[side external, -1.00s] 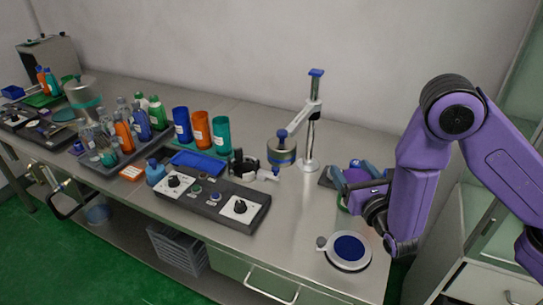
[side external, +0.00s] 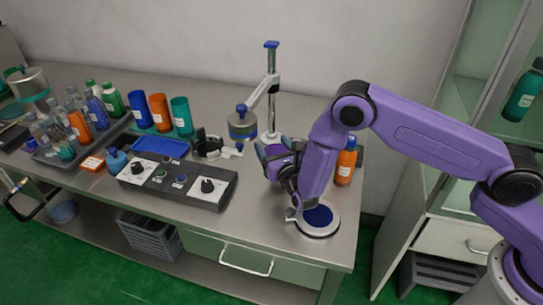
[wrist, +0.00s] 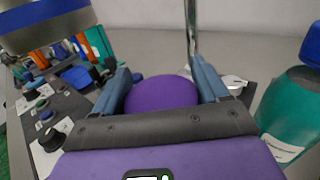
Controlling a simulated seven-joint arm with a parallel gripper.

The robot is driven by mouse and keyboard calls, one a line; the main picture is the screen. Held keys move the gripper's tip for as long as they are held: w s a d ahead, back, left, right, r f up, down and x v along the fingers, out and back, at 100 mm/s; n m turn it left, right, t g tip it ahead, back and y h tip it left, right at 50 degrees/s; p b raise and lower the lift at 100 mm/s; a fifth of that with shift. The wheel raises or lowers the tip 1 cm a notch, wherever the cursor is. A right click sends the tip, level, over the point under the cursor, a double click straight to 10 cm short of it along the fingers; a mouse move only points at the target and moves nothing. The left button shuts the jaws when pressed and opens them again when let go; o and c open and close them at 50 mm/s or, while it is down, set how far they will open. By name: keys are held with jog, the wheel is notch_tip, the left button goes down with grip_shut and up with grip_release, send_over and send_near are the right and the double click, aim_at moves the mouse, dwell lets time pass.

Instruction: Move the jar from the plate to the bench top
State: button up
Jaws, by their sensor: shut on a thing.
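My gripper (side external: 279,149) is over the bench top (side external: 255,205), just in front of the stand's foot. In the wrist view its two blue-grey fingers (wrist: 158,66) close on the sides of a rounded purple object, which I take to be the jar (wrist: 161,93). The jar's lower part is hidden, so I cannot tell its height above the bench. A dark flat plate (wrist: 248,92) shows behind the right finger. In the side view only a bit of that plate (side external: 360,157) shows behind an orange bottle (side external: 345,163).
The stand (side external: 272,90) with its hanging cylinder (side external: 242,126) is close behind and left of my gripper. A teal bottle (wrist: 290,112) is close on the right. A round blue-topped device (side external: 318,217) sits near the front edge. A control box (side external: 178,183) is at left.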

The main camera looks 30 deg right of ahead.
jog(key=shift+w+f, duration=0.15)
jog(key=shift+f, duration=0.05)
jog(key=shift+w+a+f, duration=0.1)
jog(key=shift+w+f, duration=0.05)
jog(key=shift+f, duration=1.5)
jog(key=shift+f, duration=0.15)
jog(key=o, duration=1.2)
jog(key=shift+s, duration=0.2)
jog(key=s, duration=0.4)
jog(key=shift+s+a, duration=0.15)
jog(key=shift+a, duration=0.15)
jog(key=shift+s+r, duration=0.15)
jog(key=shift+r, duration=3.5)
